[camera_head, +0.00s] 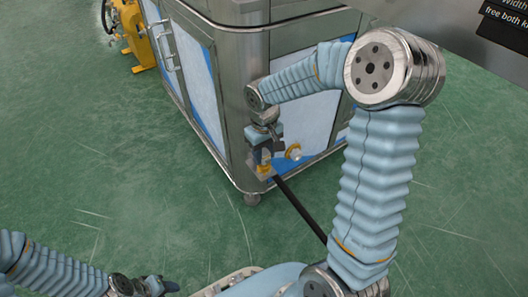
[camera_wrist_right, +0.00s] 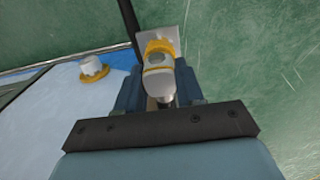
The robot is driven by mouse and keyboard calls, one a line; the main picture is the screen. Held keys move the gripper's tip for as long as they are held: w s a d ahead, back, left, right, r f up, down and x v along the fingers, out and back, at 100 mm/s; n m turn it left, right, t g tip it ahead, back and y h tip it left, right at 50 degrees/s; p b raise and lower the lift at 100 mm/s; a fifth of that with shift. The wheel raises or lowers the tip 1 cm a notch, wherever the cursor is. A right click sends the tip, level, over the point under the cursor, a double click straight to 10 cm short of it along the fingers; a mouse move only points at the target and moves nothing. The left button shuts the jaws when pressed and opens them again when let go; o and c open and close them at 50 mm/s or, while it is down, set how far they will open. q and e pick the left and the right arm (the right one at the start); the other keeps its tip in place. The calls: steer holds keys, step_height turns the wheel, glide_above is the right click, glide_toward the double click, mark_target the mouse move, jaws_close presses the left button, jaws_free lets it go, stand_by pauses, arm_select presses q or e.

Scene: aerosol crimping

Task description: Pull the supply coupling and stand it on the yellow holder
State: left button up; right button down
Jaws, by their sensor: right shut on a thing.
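The supply coupling, a silver metal body (camera_wrist_right: 158,84), is between the fingers of my right gripper (camera_wrist_right: 158,92), which is shut on it. In the head view my right gripper (camera_head: 265,152) is low at the cabinet's corner. The yellow holder (camera_head: 264,169) is a yellow ring on a small grey plate just below the gripper. In the wrist view the coupling lines up with this ring (camera_wrist_right: 158,46); I cannot tell whether it is seated or just above. My left gripper (camera_head: 155,287) is at the bottom left, away from everything; its jaws are unclear.
A pale port with a yellow collar (camera_head: 293,152) sits on the cabinet panel beside the holder. A black hose (camera_head: 300,209) runs from near the holder toward lower right. The steel cabinet (camera_head: 232,85) stands behind. A yellow machine (camera_head: 135,32) is at far left. The green floor is clear at left.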

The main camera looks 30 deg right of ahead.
steer(key=shift+f, duration=0.45)
stand_by(1.4)
steer(key=c, duration=0.6)
jaws_free()
step_height(320, 180, up, 14)
steer(key=p, duration=0.3)
steer(key=shift+f, duration=0.1)
steer(key=shift+s, duration=0.1)
